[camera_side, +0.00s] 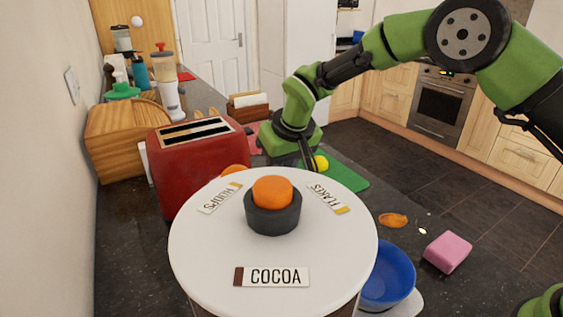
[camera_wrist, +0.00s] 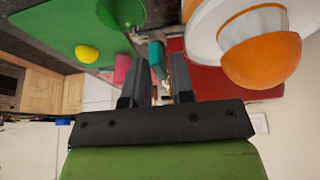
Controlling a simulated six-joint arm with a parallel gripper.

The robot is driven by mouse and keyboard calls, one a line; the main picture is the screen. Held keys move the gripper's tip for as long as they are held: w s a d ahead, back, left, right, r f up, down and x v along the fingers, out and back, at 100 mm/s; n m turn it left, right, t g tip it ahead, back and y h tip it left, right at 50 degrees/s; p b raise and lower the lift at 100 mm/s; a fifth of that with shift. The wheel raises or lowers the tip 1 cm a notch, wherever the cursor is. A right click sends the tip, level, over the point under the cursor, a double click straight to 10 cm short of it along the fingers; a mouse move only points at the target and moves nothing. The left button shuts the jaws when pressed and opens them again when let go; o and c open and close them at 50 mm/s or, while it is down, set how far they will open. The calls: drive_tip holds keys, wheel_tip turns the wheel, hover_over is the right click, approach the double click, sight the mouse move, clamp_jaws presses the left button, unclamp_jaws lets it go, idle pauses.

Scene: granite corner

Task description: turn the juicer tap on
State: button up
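The juicer shows in the wrist view as a white body with an orange dome (camera_wrist: 262,48) at the upper right. In the side view only a sliver of orange (camera_side: 235,170) shows behind the white round lid, so most of the juicer is hidden. A small teal piece (camera_wrist: 157,58), perhaps the tap, appears between or just beyond my fingertips in the wrist view. My gripper (camera_wrist: 160,72) has its two fingers apart; I cannot tell whether either touches the teal piece. In the side view my gripper (camera_side: 308,155) points down behind the white lid.
A white round lid (camera_side: 205,262) with an orange knob and labels fills the front. A red toaster (camera_side: 200,165) stands at left. A green mat (camera_side: 345,178) with a yellow ball (camera_side: 320,162), a blue bowl (camera_side: 388,275) and a pink block (camera_side: 448,252) lie at right.

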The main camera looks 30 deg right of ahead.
drive_tip(key=shift+c, duration=0.4)
clamp_jaws()
